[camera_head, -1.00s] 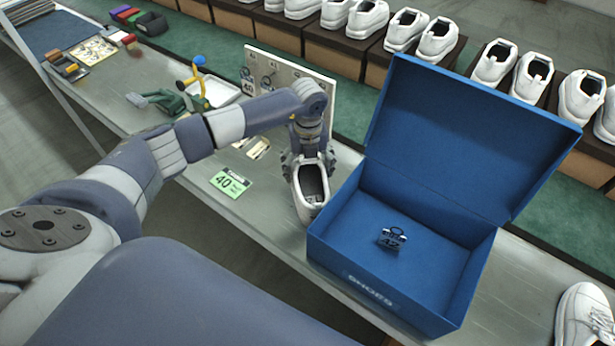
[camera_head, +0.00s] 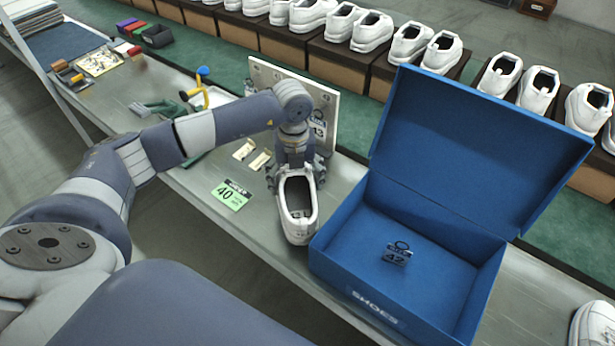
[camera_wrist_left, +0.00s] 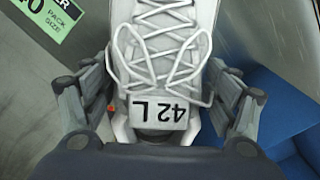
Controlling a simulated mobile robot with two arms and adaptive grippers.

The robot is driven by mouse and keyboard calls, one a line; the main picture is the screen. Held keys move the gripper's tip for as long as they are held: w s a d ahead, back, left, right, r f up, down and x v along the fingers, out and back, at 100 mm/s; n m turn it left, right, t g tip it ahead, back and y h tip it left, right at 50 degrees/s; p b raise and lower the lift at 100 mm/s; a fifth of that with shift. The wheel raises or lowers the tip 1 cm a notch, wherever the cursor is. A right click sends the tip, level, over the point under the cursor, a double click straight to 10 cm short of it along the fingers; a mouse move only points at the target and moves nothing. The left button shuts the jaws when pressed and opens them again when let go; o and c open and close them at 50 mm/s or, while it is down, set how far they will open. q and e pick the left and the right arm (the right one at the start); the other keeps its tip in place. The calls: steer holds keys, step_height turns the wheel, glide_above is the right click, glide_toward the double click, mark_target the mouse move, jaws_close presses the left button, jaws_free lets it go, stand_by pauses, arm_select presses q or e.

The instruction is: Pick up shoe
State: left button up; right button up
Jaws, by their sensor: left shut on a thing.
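A white shoe (camera_head: 299,222) is on the grey table, just left of the open blue box, its toe end pointing toward the front edge. My left gripper (camera_head: 294,182) is shut on it at its far end. In the left wrist view the shoe (camera_wrist_left: 162,45) shows white laces and a tag reading 42 L (camera_wrist_left: 155,110), with a finger of my left gripper (camera_wrist_left: 158,118) on each side. Whether the sole touches the table is hard to tell. My right gripper is not in view.
A green 40 card (camera_head: 231,195) lies to the left. A white board (camera_head: 325,105) stands behind the arm. Another white shoe (camera_head: 592,328) is at lower right.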

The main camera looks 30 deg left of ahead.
arm_select(q)
steer(key=s+a+r+b, duration=0.1)
steer(key=s+a, duration=0.3)
steer(key=s, duration=0.6)
steer(key=shift+s+b, duration=0.2)
steer(key=shift+b, duration=0.5)
steer(key=shift+a+r, duration=0.1)
